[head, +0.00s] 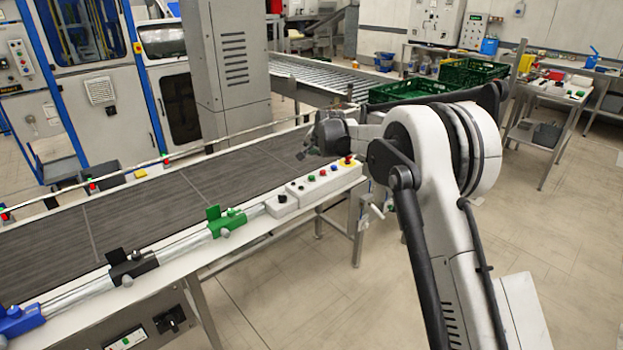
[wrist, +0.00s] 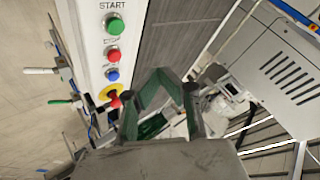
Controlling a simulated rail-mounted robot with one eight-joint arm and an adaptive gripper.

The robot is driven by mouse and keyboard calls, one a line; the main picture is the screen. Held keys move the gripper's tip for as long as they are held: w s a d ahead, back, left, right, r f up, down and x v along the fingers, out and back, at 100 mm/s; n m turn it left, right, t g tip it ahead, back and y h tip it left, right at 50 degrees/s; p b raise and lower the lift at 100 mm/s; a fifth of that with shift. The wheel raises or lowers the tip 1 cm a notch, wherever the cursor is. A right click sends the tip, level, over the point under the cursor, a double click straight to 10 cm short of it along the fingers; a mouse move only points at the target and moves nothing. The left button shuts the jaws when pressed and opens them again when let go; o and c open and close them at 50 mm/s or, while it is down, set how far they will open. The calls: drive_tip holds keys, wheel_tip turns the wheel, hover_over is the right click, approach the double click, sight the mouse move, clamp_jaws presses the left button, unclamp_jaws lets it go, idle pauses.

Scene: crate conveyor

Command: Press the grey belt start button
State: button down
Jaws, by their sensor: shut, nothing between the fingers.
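A light grey control box (head: 327,181) sits on the near edge of the grey conveyor belt (head: 150,195). In the wrist view its panel (wrist: 88,40) carries a green button (wrist: 114,26) under the label START. Below that are a red button (wrist: 113,55), a blue button (wrist: 112,75) and a red mushroom button on a yellow ring (wrist: 112,95). The green button also shows in the head view (head: 311,178). My gripper (head: 306,152) is above the belt's far right end, beside and above the box, apart from the green button. Its fingers (wrist: 160,75) are shut and empty.
A green clamp (head: 227,222) and a black clamp (head: 132,267) sit along the belt's near rail. A grey column (head: 228,65) stands behind the belt. Green crates (head: 410,88) stand at the back right. The belt surface is clear.

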sight(312, 177)
wheel_tip(312, 177, down, 7)
drive_tip(key=b, duration=0.3)
drive_tip(key=shift+f, duration=0.15)
drive_tip(key=shift+f, duration=0.15)
idle(1.2)
drive_tip(key=shift+f+b, duration=0.3)
drive_tip(key=shift+b, duration=0.25)
drive_tip(key=shift+f+b, duration=0.35)
drive_tip(key=shift+f, duration=0.1)
idle(0.5)
drive_tip(key=shift+r, duration=0.15)
idle(0.3)
drive_tip(key=shift+r, duration=0.75)
drive_tip(key=shift+r, duration=0.15)
drive_tip(key=shift+r+p, duration=1.05)
drive_tip(key=shift+r, duration=1.3)
